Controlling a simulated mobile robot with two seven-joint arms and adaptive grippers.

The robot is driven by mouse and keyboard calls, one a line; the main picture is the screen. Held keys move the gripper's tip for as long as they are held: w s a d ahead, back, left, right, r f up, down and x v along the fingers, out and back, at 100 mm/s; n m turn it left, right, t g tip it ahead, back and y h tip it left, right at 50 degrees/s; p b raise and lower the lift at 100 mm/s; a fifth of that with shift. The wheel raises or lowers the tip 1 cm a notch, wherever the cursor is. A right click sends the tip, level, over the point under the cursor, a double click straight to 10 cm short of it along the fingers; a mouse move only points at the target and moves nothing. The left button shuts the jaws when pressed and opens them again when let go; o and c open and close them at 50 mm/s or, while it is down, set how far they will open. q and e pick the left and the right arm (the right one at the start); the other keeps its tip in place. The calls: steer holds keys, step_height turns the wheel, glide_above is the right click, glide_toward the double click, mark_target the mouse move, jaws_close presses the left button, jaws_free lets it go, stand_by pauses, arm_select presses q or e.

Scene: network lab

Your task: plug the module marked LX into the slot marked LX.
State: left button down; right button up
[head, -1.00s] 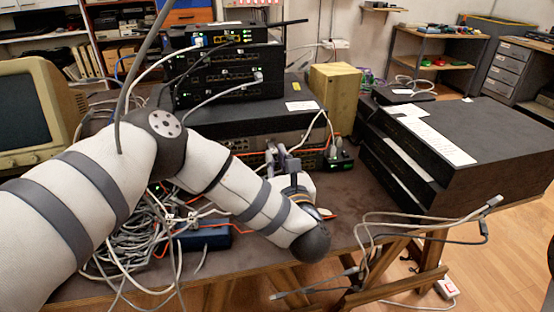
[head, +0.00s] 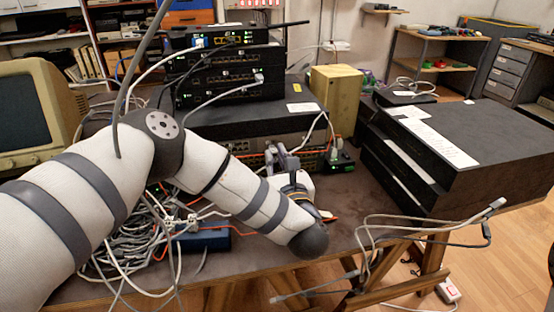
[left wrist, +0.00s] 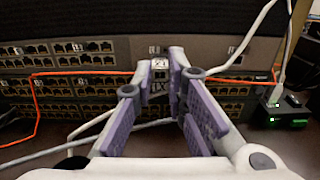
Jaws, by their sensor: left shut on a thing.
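My left gripper (left wrist: 162,72) is shut on a small dark module (left wrist: 158,88) with light LX-like lettering between its purple-padded fingers. In the head view the same gripper (head: 284,155) is at the front of the rack gear. A white label (left wrist: 160,63) shows just beyond the fingertips on the switch front. Its print is too small to read surely. The slot opening marked LX is hidden behind the fingers and module, so I cannot tell whether the module touches it or has entered it. My right gripper is not in view.
The switch front (left wrist: 75,75) has rows of ports. A small green-lit box (left wrist: 282,112) stands at the right. Dark stacked boxes (head: 455,125) stand farther right, and loose cables (head: 130,245) lie at the left.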

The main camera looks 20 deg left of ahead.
arm_select(q)
steer(key=shift+w+a, duration=0.35)
steer(key=shift+w, duration=0.2)
steer(key=c, duration=1.5)
jaws_free()
steer(key=shift+c, duration=0.2)
steer(key=v, duration=1.2)
